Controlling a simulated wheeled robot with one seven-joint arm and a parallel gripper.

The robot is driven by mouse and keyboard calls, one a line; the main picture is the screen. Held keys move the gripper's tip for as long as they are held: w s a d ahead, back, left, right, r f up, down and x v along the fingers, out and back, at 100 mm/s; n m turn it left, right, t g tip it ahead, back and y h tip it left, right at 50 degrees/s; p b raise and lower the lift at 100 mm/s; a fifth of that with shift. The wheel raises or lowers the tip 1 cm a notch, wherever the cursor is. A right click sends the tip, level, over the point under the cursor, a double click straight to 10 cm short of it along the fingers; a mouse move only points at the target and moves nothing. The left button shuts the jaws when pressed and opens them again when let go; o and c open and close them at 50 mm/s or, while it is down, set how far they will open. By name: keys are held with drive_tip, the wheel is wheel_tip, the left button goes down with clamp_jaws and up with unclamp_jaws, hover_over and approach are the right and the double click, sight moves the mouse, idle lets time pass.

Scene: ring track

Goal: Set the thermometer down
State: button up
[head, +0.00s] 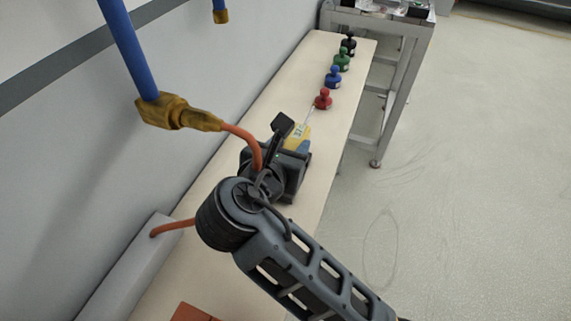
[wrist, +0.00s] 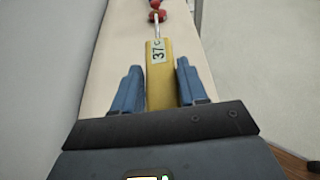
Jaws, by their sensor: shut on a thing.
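The thermometer (head: 299,134) has a yellow body, a small display reading about 37 and a thin metal probe. In the wrist view the thermometer (wrist: 160,88) lies lengthwise between the two blue fingers, its probe pointing away up the bench. My gripper (head: 295,147) is shut on its yellow body over the pale bench (head: 332,135); the gripper also shows in the wrist view (wrist: 160,90). I cannot tell whether the thermometer touches the bench. My wrist and arm hide part of the bench behind the gripper.
A red knobbed piece (head: 323,99) stands just beyond the probe tip. Blue (head: 333,77), green (head: 342,60) and black (head: 348,44) ones follow in line. A wall borders the bench on the left. A metal cart (head: 395,60) stands beyond. Bare bench lies left of the thermometer.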

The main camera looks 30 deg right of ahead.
drive_tip(key=shift+a+f, duration=0.35)
drive_tip(key=shift+a, duration=0.15)
drive_tip(key=shift+f+b, duration=0.3)
drive_tip(key=shift+f, duration=1.6)
drive_tip(key=shift+f, duration=0.1)
drive_tip(key=o, duration=1.1)
drive_tip(key=shift+s+a+r+p, duration=0.15)
drive_tip(key=shift+r+p, duration=0.15)
drive_tip(key=shift+p+v, duration=4.65)
drive_tip(key=shift+v, duration=1.1)
drive_tip(key=shift+f, duration=0.15)
